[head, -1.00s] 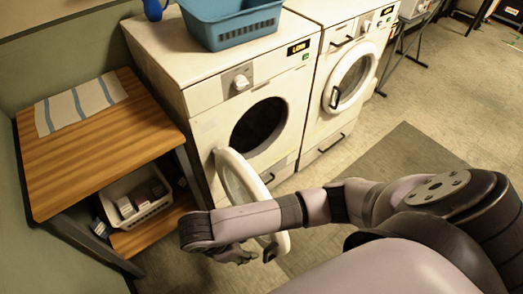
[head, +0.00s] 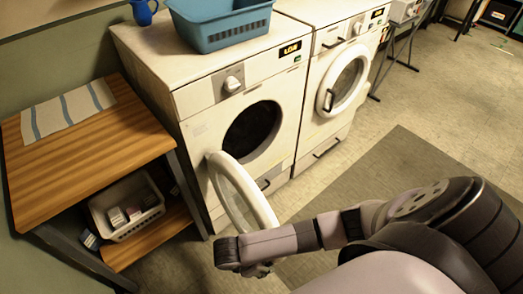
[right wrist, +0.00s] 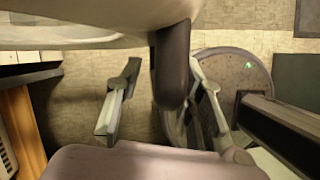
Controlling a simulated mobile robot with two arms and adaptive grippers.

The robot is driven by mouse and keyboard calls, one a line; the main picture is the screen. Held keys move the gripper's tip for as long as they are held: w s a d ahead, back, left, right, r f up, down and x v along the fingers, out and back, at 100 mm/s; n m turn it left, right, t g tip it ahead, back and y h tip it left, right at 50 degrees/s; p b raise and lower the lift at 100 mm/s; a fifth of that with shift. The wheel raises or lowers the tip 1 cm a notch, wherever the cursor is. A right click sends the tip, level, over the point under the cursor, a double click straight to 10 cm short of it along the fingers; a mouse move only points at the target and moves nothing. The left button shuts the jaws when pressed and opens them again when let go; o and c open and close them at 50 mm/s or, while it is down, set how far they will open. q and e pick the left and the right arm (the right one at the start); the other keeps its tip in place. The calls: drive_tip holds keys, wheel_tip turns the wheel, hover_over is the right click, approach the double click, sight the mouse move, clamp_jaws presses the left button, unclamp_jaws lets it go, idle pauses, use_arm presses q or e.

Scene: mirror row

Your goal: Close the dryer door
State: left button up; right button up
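The left white machine (head: 196,120) has its round door (head: 243,190) swung wide open, and its dark drum opening (head: 252,130) shows. The door stands out from the front, hinged at its left side. My right gripper (head: 258,268) is low at the door's free edge, partly hidden by my forearm. In the right wrist view, my right gripper (right wrist: 165,98) has its fingers spread apart. A dark bar (right wrist: 172,65), seemingly the door's handle, reaches down between them, with a gap to the left finger. The pale door rim (right wrist: 110,20) is above. My left gripper is not in view.
A second white machine (head: 320,62) with its round door closed stands to the right. A blue basket (head: 228,38) sits on the left machine. A wooden shelf unit (head: 90,160) with a white bin (head: 105,222) is at left.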

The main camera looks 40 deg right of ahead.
drive_tip(key=shift+c, duration=0.6)
clamp_jaws()
idle(0.3)
